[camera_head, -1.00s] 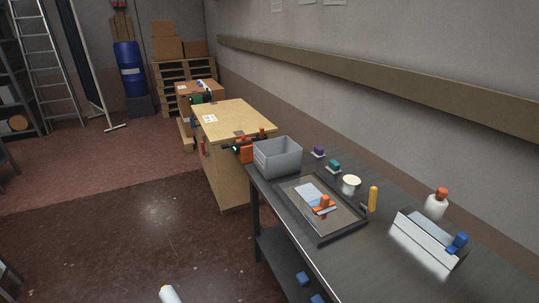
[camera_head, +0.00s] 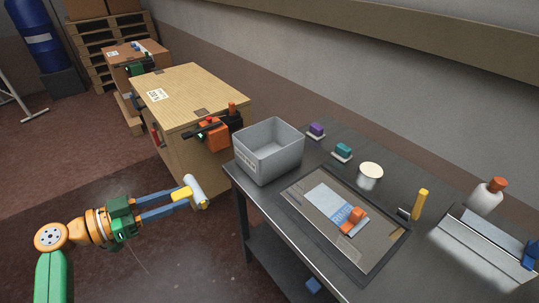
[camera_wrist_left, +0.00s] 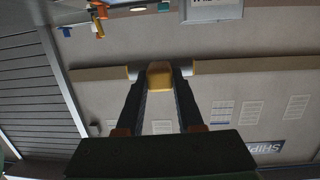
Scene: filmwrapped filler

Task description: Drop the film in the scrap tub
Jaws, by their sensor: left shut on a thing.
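My left gripper (camera_head: 188,199) is shut on a yellow block joined to a white roll (camera_head: 196,186), which I take for the film. It holds the roll in the air, left of the table's near corner. In the left wrist view the yellow block (camera_wrist_left: 160,82) sits between the fingertips, and pale roll ends (camera_wrist_left: 186,69) show on both sides. The grey tub (camera_head: 272,166), open at the top, stands on the table's left corner, to the right of the gripper and apart from it. Its inside looks empty from here. My right gripper is not in view.
On the dark table (camera_head: 300,178) lies a framed mat (camera_head: 325,202) with an orange-handled tool (camera_head: 353,219). Purple and teal blocks, a pale round container, a yellow stick and a white bottle (camera_head: 486,197) stand around it. A wooden crate (camera_head: 190,95) with an orange clamp stands behind the tub.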

